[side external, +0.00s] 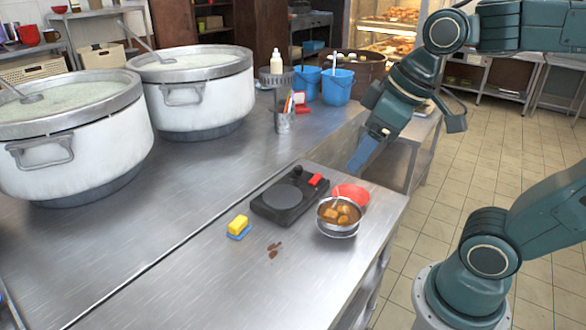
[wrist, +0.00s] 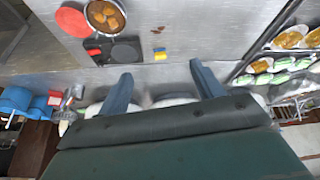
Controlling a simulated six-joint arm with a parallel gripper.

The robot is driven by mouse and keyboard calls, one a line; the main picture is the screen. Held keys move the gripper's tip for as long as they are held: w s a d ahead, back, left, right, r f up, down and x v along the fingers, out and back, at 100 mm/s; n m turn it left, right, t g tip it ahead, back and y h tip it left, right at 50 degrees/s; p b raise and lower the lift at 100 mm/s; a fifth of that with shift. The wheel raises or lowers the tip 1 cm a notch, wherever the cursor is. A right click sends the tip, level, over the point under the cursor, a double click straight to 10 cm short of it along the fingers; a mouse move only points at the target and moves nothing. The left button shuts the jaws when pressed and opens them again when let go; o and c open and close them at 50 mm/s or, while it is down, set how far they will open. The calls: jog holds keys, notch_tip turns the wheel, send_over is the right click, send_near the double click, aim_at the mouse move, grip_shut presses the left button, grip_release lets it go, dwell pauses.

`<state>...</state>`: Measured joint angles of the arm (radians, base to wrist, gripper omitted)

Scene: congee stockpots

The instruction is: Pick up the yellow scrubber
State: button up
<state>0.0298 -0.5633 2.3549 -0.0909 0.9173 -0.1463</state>
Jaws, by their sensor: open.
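The yellow scrubber (side external: 238,224) is a small yellow block with a blue layer beneath it. It lies on the steel table left of a black scale-like device. In the wrist view the scrubber (wrist: 160,56) appears small, beyond the fingertips and between their lines. My gripper (side external: 362,160) is raised behind and right of the device, well apart from the scrubber. In the wrist view my gripper (wrist: 160,70) has its two blue fingers spread with nothing between them.
The black device (side external: 290,196) with a red part stands beside a metal bowl of brown food (side external: 338,214) and a red dish (side external: 351,193). Brown spots (side external: 274,249) lie near the scrubber. Two large white stockpots (side external: 193,92) stand at left. The table's front left is clear.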

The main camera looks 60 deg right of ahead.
jog(key=w+n+g, duration=0.1)
jog(key=w+n, duration=0.3)
jog(key=w, duration=0.5)
jog(key=n+g+y, duration=0.4)
jog(key=n, duration=0.9)
send_over(238, 220)
jog(key=d, duration=0.5)
notch_tip(238, 220, down, 19)
jog(key=shift+w+f+g, duration=0.3)
jog(key=shift+f, duration=0.2)
jog(key=shift+a, duration=0.1)
jog(key=shift+x, duration=4.25)
jog(key=shift+f, duration=0.15)
jog(key=shift+x, duration=2.5)
